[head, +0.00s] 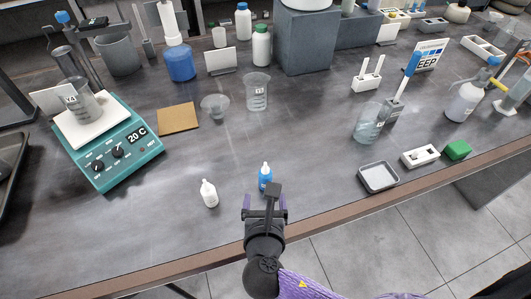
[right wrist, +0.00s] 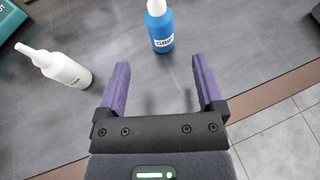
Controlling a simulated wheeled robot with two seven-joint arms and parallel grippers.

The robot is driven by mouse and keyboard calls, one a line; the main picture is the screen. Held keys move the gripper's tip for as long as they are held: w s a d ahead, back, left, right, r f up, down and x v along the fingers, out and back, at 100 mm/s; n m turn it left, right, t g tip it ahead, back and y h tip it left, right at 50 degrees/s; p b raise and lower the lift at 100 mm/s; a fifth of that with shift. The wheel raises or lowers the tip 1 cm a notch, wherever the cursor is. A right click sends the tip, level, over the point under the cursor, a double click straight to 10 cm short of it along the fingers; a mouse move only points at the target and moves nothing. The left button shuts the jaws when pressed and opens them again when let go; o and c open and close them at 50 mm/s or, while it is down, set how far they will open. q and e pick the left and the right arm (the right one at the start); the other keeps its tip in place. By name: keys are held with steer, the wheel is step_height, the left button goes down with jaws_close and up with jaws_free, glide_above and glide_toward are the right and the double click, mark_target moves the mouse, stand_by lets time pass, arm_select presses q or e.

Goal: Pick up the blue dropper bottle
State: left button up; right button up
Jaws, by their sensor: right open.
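The blue dropper bottle (head: 265,177) with a white tip stands upright on the bench near its front edge. In the right wrist view the blue bottle (right wrist: 160,28) is beyond the fingertips, roughly between their lines, and its top is cut off. My right gripper (head: 264,203) is just in front of the bottle on the near side. Its purple fingers (right wrist: 161,75) are apart with nothing between them. A white dropper bottle (head: 209,193) stands to the left of the blue one and shows in the right wrist view (right wrist: 62,68). My left gripper is not in view.
A teal hot plate (head: 125,150) with a beaker is at the left. A cork mat (head: 177,118), small bowl (head: 215,106) and beaker (head: 256,92) lie behind the bottles. A grey tray (head: 378,177) is to the right. The bench around the blue bottle is clear.

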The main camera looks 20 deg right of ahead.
mark_target(265, 182)
steer(key=b+x, duration=0.3)
steer(key=x, duration=0.6)
steer(key=shift+w+r, duration=0.1)
steer(key=shift+r, duration=0.1)
steer(key=shift+w+d, duration=0.15)
steer(key=shift+w, duration=0.15)
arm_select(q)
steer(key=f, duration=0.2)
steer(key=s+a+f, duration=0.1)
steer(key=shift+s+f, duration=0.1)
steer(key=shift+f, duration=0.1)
arm_select(e)
steer(key=shift+c, duration=0.6)
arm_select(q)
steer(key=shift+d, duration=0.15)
arm_select(e)
jaws_close()
